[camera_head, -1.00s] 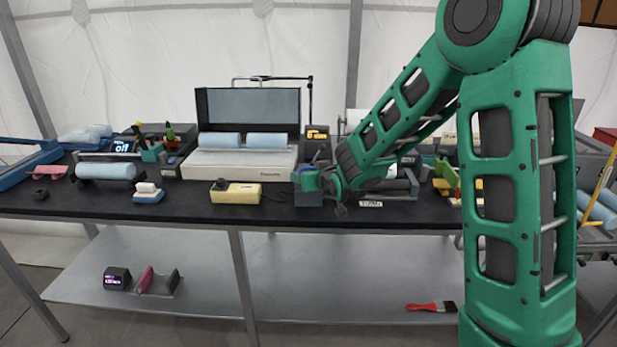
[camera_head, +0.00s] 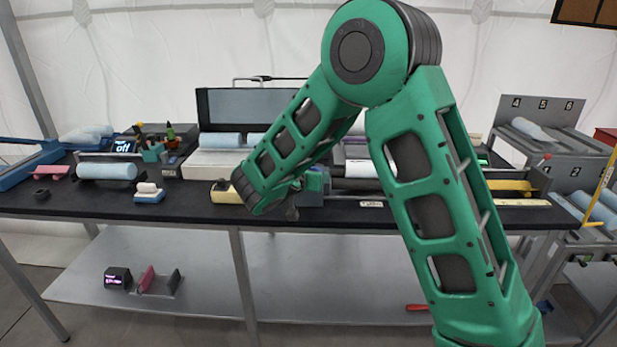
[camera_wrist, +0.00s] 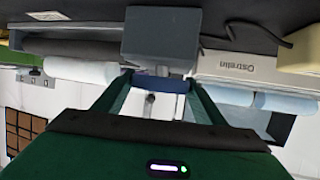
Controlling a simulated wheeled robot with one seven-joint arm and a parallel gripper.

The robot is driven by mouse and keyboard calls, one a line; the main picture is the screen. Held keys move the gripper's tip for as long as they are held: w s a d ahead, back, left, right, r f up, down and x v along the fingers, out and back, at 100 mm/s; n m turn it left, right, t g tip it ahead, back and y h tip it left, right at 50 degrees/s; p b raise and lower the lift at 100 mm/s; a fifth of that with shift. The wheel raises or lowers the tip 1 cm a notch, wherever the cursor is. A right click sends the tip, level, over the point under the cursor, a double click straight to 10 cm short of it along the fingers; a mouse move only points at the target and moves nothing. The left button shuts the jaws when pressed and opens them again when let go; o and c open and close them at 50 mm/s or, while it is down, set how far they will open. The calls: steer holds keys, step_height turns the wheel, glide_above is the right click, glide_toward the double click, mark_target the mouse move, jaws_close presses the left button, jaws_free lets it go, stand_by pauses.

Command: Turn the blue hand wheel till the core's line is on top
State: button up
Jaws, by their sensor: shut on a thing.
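The blue hand wheel (camera_wrist: 168,83) shows in the wrist view, on the near face of a grey housing (camera_wrist: 162,38). My gripper (camera_wrist: 157,85) is shut on the wheel, with one green finger at each side of it. In the head view my arm covers most of the wheel and gripper. A white roll (camera_wrist: 80,71) shows beside the housing in the wrist view. A pale roll (camera_head: 360,169) also lies to the right of the housing in the head view. I cannot make out a line on the core.
The black bench top (camera_head: 60,208) holds a white heat-sealer-like machine (camera_head: 215,160) with pale blue rolls at the left. A yellow block (camera_head: 226,191) lies near my arm. A numbered grey rack (camera_head: 545,140) stands at the right. The lower shelf (camera_head: 190,305) is mostly clear.

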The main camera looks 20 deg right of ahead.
steer(key=shift+a+f+m+g+h, duration=0.1)
steer(key=shift+a+m+g+h, duration=0.05)
steer(key=shift+m+g+h, duration=0.3)
steer(key=shift+m, duration=0.25)
steer(key=o, duration=1)
steer(key=shift+o, duration=0.2)
steer(key=v, duration=1)
steer(key=shift+a, duration=0.3)
steer(key=shift+s, duration=0.1)
